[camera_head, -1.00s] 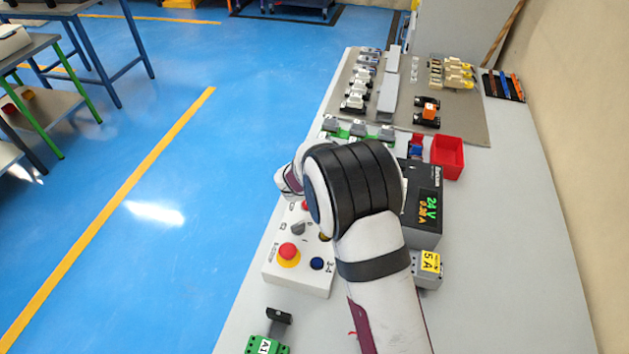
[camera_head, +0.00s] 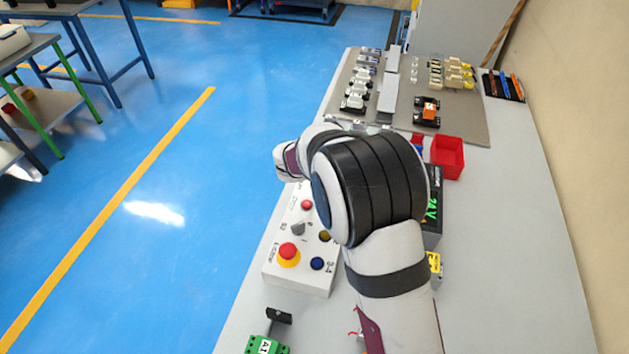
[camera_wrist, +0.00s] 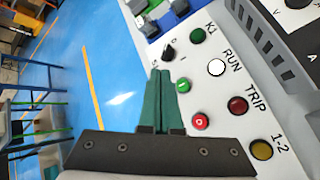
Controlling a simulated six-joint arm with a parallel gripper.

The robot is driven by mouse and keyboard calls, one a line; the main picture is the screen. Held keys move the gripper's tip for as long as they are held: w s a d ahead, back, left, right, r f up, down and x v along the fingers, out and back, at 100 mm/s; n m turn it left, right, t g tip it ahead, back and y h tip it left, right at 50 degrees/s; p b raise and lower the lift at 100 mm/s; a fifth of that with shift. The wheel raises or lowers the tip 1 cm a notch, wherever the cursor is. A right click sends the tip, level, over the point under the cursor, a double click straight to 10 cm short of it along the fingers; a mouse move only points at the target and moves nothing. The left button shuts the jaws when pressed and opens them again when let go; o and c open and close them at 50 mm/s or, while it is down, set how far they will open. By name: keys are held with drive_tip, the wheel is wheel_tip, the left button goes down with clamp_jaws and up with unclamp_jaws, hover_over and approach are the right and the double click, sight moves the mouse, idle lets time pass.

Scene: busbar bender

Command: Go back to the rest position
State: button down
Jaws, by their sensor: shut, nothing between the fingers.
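My gripper (camera_wrist: 161,74) shows in the wrist view with its two green fingers shut together and nothing between them. The fingertips appear over the left part of a white control panel (camera_wrist: 213,110); I cannot tell how far above it they are. In the head view my arm's white and black links reach over the bench, and the gripper itself is hidden. The white control box (camera_head: 310,281) stands below and left of my arm there, with a red emergency stop (camera_head: 288,250) and a blue button (camera_head: 317,263) in view.
A power supply (camera_head: 432,228) is partly hidden behind my arm. A red bin (camera_head: 447,156) stands beyond it. A grey mat (camera_head: 455,125) with rows of parts lies at the bench's far end. A green terminal block (camera_head: 262,346) is near. The bench's right side is clear.

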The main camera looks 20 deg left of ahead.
drive_tip(key=shift+d, duration=0.1)
drive_tip(key=s+d+r+m+g+h, duration=0.1)
drive_tip(key=s+d+r+m+h, duration=0.15)
drive_tip(key=d+m, duration=0.35)
drive_tip(key=s+d+r+m+g+h, duration=0.1)
drive_tip(key=s+d+r+m, duration=0.3)
drive_tip(key=d, duration=0.5)
drive_tip(key=s+d+r+m+g+h, duration=0.1)
drive_tip(key=s+d+r+m+h, duration=0.15)
drive_tip(key=d+m, duration=0.35)
drive_tip(key=s+d+m+g+y, duration=0.1)
drive_tip(key=s+d+m+g, duration=0.15)
drive_tip(key=s+m, duration=0.4)
drive_tip(key=s+d+m+g+y, duration=0.1)
drive_tip(key=s+d+m+g, duration=0.2)
drive_tip(key=s, duration=0.7)
drive_tip(key=s+a+m+y, duration=0.2)
drive_tip(key=s+m, duration=0.2)
drive_tip(key=s, duration=0.2)
drive_tip(key=s+a+m+y, duration=0.2)
drive_tip(key=s+m, duration=0.2)
drive_tip(key=s, duration=0.3)
drive_tip(key=shift+s+g+y, duration=0.2)
drive_tip(key=shift+g+y, duration=0.2)
drive_tip(key=shift+g, duration=0.05)
